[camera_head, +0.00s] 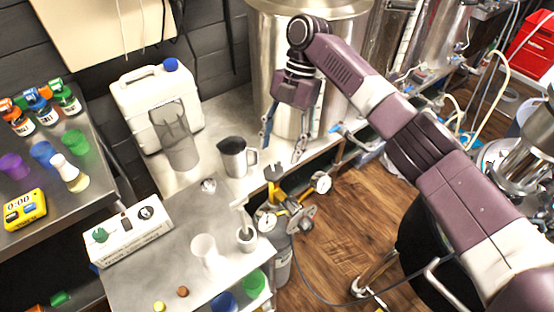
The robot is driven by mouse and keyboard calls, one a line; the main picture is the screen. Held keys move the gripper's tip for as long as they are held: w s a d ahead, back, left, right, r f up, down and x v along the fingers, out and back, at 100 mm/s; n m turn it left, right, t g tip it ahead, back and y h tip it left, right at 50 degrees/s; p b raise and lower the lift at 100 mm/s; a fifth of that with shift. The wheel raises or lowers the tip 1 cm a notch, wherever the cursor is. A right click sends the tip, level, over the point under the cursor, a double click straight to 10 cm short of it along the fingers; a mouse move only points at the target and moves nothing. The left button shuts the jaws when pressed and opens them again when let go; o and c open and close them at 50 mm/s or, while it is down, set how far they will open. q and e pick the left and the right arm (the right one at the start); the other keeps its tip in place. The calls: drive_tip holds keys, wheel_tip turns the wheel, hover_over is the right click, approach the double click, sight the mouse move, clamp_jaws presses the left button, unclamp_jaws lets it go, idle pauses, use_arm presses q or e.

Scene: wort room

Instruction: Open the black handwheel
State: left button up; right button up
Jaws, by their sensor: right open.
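A small black handwheel (273,173) sits on top of a yellow regulator assembly (289,205) with round gauges. The assembly stands on a grey cylinder (283,262) beside the front metal table. My right gripper (284,145) comes in from the right and points down, with its two fingers spread and nothing between them. In the picture its fingertips are just above the handwheel and apart from it. How far apart they are in depth I cannot tell. My left gripper is not in view.
A metal jug (236,157) and a white canister (160,105) stand on the steel bench left of the gripper. A large steel kettle (310,60) is behind it. A gauge (320,182) sticks out to the right. The wooden floor (350,230) right of the cylinder is mostly clear.

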drive_tip(key=v, duration=0.6)
drive_tip(key=shift+r, duration=0.15)
drive_tip(key=shift+w, duration=0.15)
